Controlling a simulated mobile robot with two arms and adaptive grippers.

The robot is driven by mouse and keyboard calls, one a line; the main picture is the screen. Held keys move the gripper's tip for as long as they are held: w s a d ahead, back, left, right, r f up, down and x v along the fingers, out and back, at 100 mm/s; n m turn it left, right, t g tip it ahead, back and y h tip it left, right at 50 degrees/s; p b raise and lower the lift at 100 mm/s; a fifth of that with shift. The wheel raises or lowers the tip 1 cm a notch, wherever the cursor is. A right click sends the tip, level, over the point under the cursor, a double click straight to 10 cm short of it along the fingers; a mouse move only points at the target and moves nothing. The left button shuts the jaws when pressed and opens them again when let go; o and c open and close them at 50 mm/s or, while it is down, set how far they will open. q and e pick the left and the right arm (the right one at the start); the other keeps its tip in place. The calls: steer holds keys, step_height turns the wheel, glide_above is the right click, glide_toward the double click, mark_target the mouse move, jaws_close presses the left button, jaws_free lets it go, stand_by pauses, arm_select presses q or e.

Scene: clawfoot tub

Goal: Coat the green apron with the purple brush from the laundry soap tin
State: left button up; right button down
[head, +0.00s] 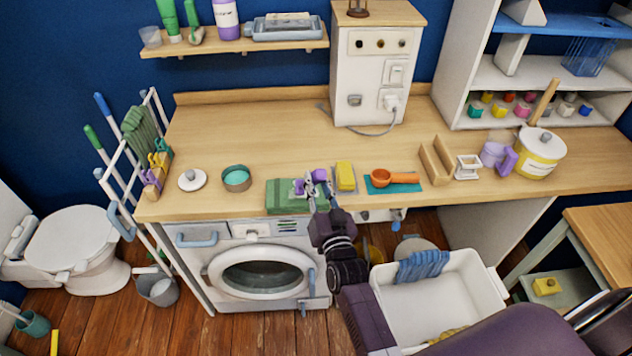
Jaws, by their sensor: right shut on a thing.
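The green apron (280,206) lies folded at the front edge of the wooden counter. The purple brush (299,187) is over the apron, its purple parts showing around the fingers of my right gripper (311,188). My right gripper is shut on the brush; its fingers hide part of it, and I cannot tell whether the bristles touch the cloth. A white lid with a grey knob (192,180) lies left of the tin. My left gripper is not in view.
A yellow sponge (346,176) stands close right of the apron. A white box with an outlet (372,75) stands behind. The counter behind the tin (250,125) is clear.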

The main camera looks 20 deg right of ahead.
steer(key=shift+s+f, duration=0.1)
steer(key=shift+f, duration=0.05)
steer(key=shift+d, duration=0.15)
steer(key=shift+d+r, duration=0.2)
steer(key=shift+d, duration=0.55)
stand_by(0.4)
steer(key=shift+s+d, duration=0.1)
steer(key=shift+d, duration=0.55)
